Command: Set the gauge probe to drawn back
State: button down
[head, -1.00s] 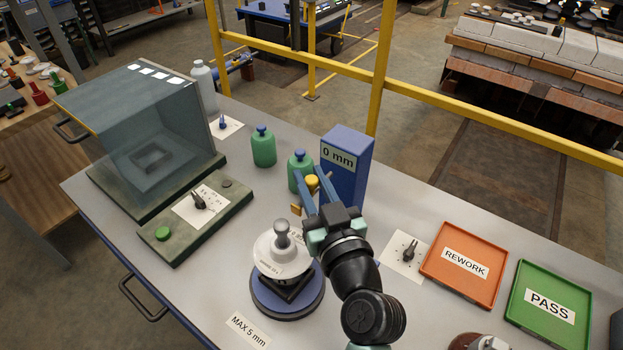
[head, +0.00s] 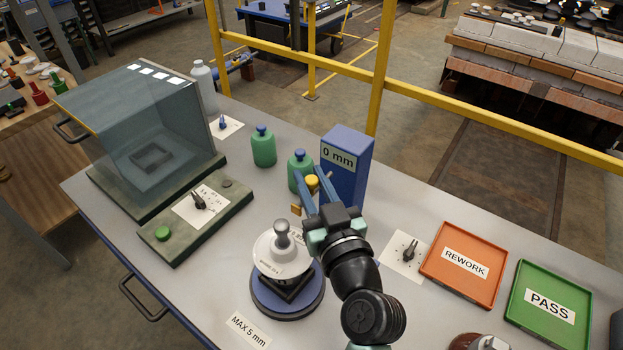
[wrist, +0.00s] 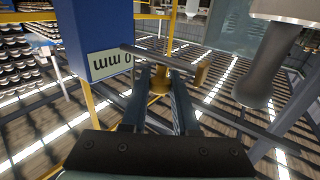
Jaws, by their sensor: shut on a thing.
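The gauge is a blue column (head: 347,175) with a 0 mm display, which also shows in the wrist view (wrist: 85,30). Its probe is a dark bar (wrist: 160,60) with a brass-coloured tip (wrist: 202,73), reaching out from the column toward the insulator stack's side. A yellow knob (head: 312,181) sits on the probe. My gripper (head: 312,185) is shut on the probe at its knob, with one blue finger on each side. The white insulator stack (head: 282,252) stands on a round blue turntable (head: 265,304). The brass tip looks apart from the stack.
Green bottles (head: 263,147) stand behind the probe. A switch panel (head: 406,252), the REWORK tray (head: 464,291) and the PASS tray (head: 549,333) lie right of my arm. A glass-sided cabinet (head: 150,150) stands left. A MAX 5 mm label (head: 248,330) lies in front.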

jog(key=shift+d, duration=0.1)
jog(key=w+d+b, duration=0.1)
jog(key=w+b, duration=0.1)
jog(key=shift+w+d+f+b, duration=0.15)
jog(key=shift+w+d+b, duration=0.05)
jog(key=shift+d+b, duration=0.15)
jog(key=shift+w+d, duration=0.15)
jog(key=shift+w, duration=0.15)
jog(key=shift+d+r, duration=0.1)
jog(key=shift+r, duration=0.15)
jog(key=c, duration=0.7)
grip_release()
jog(key=shift+o, duration=0.2)
